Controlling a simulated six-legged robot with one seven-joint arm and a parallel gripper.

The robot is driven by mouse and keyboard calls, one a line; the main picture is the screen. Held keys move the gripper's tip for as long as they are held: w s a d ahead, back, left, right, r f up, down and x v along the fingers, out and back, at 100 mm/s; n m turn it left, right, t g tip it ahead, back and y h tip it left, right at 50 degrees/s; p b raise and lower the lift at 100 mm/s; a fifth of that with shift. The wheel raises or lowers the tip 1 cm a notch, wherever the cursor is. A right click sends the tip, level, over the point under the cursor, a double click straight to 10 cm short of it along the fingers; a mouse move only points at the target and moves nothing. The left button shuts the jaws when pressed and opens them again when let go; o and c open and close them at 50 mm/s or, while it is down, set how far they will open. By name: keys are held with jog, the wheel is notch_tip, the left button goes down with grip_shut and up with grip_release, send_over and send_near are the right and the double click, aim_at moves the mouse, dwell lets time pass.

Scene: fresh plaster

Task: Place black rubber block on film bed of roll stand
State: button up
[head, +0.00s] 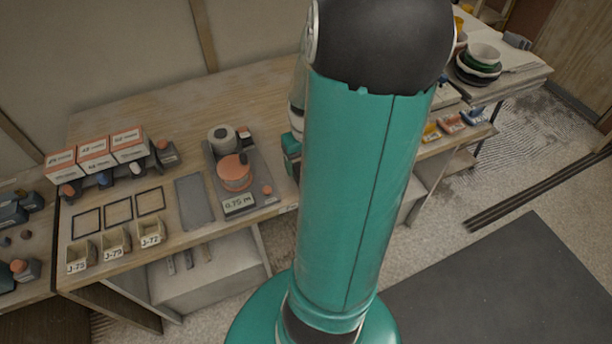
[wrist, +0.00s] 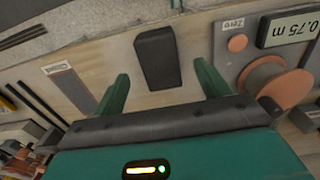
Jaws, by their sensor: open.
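The black rubber block (wrist: 157,55) lies on the wooden bench in the wrist view. My gripper (wrist: 162,74) is open, with its two green fingers apart on either side of the block's near end; I cannot tell how far above it they are. The grey roll stand (wrist: 222,62) is to the right, with an orange spool, a round orange button and an upside-down 0.75 m display. The roll stand (head: 216,178) also shows in the head view, left of my arm, with a white roll behind an orange disc. The block is not visible in the head view.
A flat grey pad (head: 194,201) lies left of the stand. Farther left are black frames (head: 118,212), labelled bins (head: 116,243) and orange-white boxes (head: 94,155). In the wrist view, a labelled strip (wrist: 68,86) and dark rods (wrist: 22,35) lie left of the block.

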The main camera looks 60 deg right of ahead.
jog(key=f, duration=0.5)
jog(key=shift+w+d+f, duration=0.1)
jog(key=shift+w, duration=0.1)
jog(key=c, duration=1.3)
jog(key=shift+o, duration=0.2)
